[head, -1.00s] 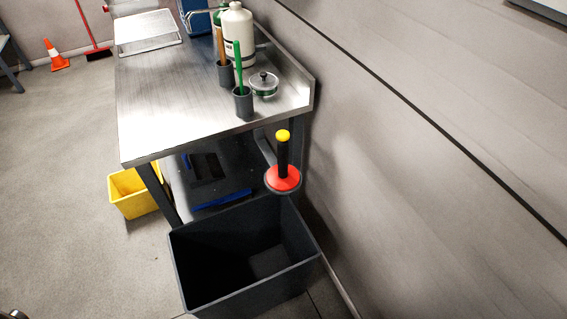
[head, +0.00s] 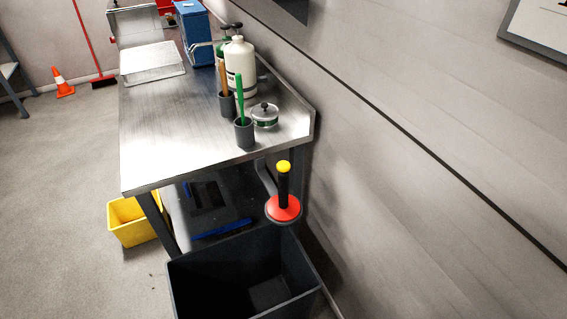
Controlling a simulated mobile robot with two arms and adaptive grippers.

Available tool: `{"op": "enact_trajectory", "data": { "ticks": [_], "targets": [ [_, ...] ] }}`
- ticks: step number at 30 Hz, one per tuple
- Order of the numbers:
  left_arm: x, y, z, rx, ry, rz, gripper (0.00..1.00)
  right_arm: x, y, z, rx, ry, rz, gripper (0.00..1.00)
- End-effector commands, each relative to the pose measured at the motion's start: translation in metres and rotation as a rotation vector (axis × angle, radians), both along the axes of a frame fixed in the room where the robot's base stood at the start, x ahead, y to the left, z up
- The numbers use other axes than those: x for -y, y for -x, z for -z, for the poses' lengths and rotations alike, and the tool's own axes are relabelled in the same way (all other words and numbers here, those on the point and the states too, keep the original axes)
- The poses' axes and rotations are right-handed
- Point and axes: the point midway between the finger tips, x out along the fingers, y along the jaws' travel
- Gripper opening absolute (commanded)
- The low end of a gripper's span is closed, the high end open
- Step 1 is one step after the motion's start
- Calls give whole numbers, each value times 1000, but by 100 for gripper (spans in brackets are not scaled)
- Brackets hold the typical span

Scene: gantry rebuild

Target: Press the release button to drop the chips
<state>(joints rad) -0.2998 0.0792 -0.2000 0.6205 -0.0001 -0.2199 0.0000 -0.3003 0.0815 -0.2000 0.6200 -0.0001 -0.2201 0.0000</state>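A device with a yellow knob on top (head: 283,166), a black upright stem (head: 283,188) and a red round base (head: 283,208) stands beside the right front corner of the steel table. It is upright, above the back edge of a dark open bin (head: 294,307). The yellow knob looks like a button. I cannot make out any chips; the bin's inside is dark. Neither of my grippers shows in the head view.
The steel table (head: 180,130) carries cups with green and brown handles, a lidded jar (head: 264,115), white bottles (head: 240,65) and a blue box (head: 195,35). A yellow bucket (head: 133,222) stands left of the table. A wall runs along the right. The floor at left is mostly clear.

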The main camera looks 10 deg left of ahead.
Motion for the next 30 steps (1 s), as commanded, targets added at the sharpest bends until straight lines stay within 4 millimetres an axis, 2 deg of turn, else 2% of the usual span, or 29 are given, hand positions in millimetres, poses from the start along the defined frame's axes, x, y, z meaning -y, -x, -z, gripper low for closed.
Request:
{"op": "enact_trajectory", "data": {
  "ticks": [1,9,30],
  "targets": [
    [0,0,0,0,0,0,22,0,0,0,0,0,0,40],
    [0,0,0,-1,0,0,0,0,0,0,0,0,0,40],
    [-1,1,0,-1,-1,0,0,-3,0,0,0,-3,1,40]
  ]
}}
